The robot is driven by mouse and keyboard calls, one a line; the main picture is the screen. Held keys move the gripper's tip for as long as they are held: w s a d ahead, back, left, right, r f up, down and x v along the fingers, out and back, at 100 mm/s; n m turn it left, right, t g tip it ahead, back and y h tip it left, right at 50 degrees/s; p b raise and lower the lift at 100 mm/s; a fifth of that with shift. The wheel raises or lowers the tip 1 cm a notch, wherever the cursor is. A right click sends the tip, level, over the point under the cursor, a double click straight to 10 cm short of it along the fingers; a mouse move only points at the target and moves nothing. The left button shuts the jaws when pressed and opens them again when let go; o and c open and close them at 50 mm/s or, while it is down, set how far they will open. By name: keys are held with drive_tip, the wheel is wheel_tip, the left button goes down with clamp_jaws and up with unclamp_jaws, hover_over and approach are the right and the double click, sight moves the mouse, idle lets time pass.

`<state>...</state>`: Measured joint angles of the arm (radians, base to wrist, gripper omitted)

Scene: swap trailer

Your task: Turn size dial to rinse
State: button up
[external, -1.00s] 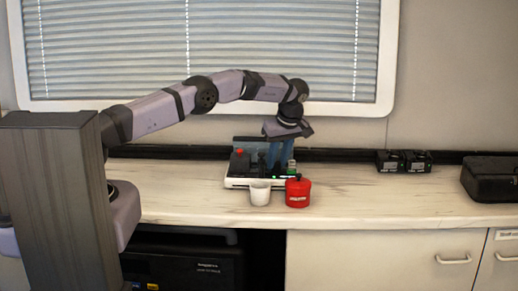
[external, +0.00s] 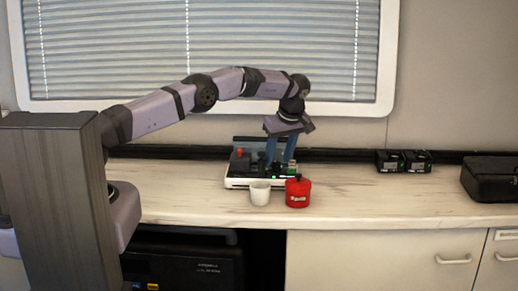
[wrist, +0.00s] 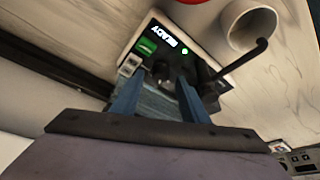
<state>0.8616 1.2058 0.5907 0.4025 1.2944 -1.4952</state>
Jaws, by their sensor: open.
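The machine (external: 236,182) sits on the counter, with a white base and a dark top. My gripper (external: 279,160) points down over its right part, its two blue fingers apart. In the wrist view my gripper (wrist: 156,84) is open, with a dark knob-like part (wrist: 162,69) seen between and beyond the fingertips; I cannot tell whether it is the size dial or whether the fingers touch it. No rinse mark is legible.
A white cup (external: 260,194) and a red canister (external: 298,194) stand just in front of the machine. The counter between the canister and the case is clear.

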drive_tip(key=shift+v, duration=2.95)
drive_tip(key=shift+f, duration=0.1)
